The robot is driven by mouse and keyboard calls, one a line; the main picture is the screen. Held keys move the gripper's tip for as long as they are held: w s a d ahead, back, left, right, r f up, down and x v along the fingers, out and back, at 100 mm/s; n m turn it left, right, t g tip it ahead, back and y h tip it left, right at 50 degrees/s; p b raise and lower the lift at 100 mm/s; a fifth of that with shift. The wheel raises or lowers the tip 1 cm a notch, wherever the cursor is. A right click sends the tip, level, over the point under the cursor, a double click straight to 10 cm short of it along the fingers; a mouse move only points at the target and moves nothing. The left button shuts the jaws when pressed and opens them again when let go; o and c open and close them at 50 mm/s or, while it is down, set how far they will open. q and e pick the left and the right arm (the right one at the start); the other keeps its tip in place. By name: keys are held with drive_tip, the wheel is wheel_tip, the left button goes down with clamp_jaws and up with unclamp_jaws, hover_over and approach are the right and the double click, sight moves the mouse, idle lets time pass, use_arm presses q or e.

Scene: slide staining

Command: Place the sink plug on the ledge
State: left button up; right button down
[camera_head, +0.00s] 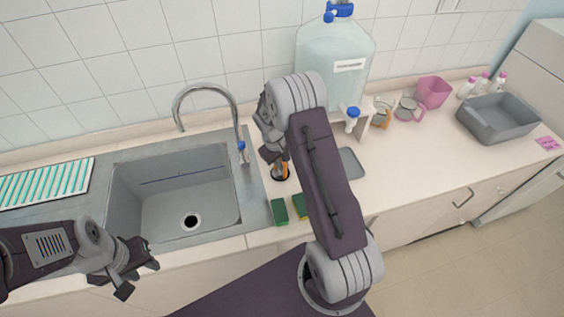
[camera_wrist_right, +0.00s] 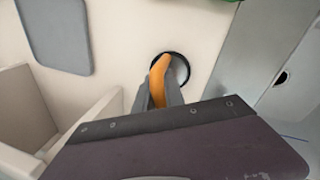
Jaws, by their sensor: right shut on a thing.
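The sink plug (camera_head: 281,174), a round disc with a black rim and an orange grip, is at the counter just right of the sink (camera_head: 190,205). In the right wrist view its orange grip (camera_wrist_right: 158,73) stands between my fingers, with the black rim (camera_wrist_right: 187,61) beyond. My right gripper (camera_head: 274,157) points down and is shut on the plug. I cannot tell whether the disc touches the counter. My left gripper (camera_head: 138,270) is open and empty in front of the sink. The sink's drain hole (camera_head: 191,221) is uncovered.
The faucet (camera_head: 210,92) rises behind the sink. Two green sponges (camera_head: 279,211) lie near the counter's front edge. A grey tray (camera_head: 350,163), a large water jug (camera_head: 333,65), cups and a grey basin (camera_head: 497,116) stand to the right. A striped rack (camera_head: 45,183) lies at left.

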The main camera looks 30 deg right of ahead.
drive_tip(key=shift+w, duration=0.1)
drive_tip(key=shift+s+f, duration=0.15)
drive_tip(key=shift+s, duration=0.1)
drive_tip(key=c, duration=1.4)
unclamp_jaws()
drive_tip(key=shift+w, duration=0.1)
